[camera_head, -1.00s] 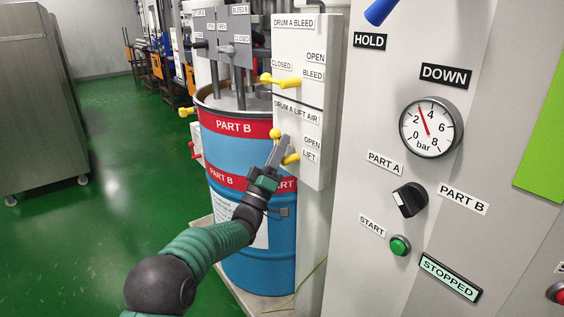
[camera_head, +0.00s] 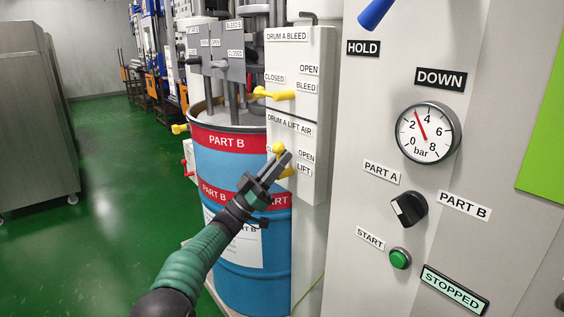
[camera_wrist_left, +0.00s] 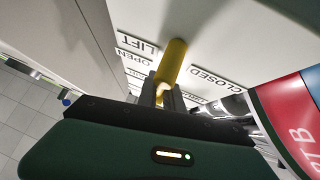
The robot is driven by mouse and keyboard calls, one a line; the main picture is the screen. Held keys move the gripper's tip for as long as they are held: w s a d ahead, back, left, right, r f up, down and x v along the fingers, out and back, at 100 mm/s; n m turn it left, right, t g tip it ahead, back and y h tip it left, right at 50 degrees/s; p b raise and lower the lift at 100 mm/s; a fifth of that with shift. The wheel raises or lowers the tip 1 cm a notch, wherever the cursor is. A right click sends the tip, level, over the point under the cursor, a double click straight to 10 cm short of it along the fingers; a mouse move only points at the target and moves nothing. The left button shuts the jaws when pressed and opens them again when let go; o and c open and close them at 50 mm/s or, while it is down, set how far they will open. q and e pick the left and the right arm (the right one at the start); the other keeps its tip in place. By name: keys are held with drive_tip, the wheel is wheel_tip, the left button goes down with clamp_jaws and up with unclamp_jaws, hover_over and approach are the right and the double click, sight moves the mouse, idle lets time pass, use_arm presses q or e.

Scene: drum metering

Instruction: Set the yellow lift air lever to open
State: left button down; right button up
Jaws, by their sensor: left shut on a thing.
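The yellow lift air lever (camera_head: 279,148) is on the white panel under the "DRUM A LIFT AIR" label, beside the "OPEN" and "LIFT" labels. My left gripper (camera_head: 286,160) reaches up to it from below and covers part of it. In the left wrist view, the yellow lever (camera_wrist_left: 172,62) runs from the panel down between the fingers of my left gripper (camera_wrist_left: 164,98), which is shut on it. There, "OPEN" and "LIFT" lie to the left of the lever and "CLOSED" to the right. The lever's exact angle is hard to tell. My right gripper is not in view.
A yellow bleed lever (camera_head: 274,94) sits above on the same panel. A blue drum (camera_head: 228,165) with red bands stands behind my arm. At right, a grey cabinet (camera_head: 350,200) carries a gauge (camera_head: 427,132), a black selector (camera_head: 408,209) and a green button (camera_head: 400,258).

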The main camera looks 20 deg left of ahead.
use_arm(q)
drive_tip(key=shift+s+a+r, duration=0.1)
drive_tip(key=shift+a+r, duration=0.2)
drive_tip(key=shift+r, duration=0.15)
drive_tip(key=c, duration=1.6)
unclamp_jaws()
drive_tip(key=shift+o, duration=0.5)
drive_tip(key=shift+s+a+r, duration=0.1)
drive_tip(key=shift+s+a, duration=0.1)
drive_tip(key=shift+w+d+f, duration=0.15)
drive_tip(key=shift+f, duration=0.35)
drive_tip(key=p+v, duration=0.3)
drive_tip(key=v, duration=1.3)
drive_tip(key=shift+a+f, duration=0.25)
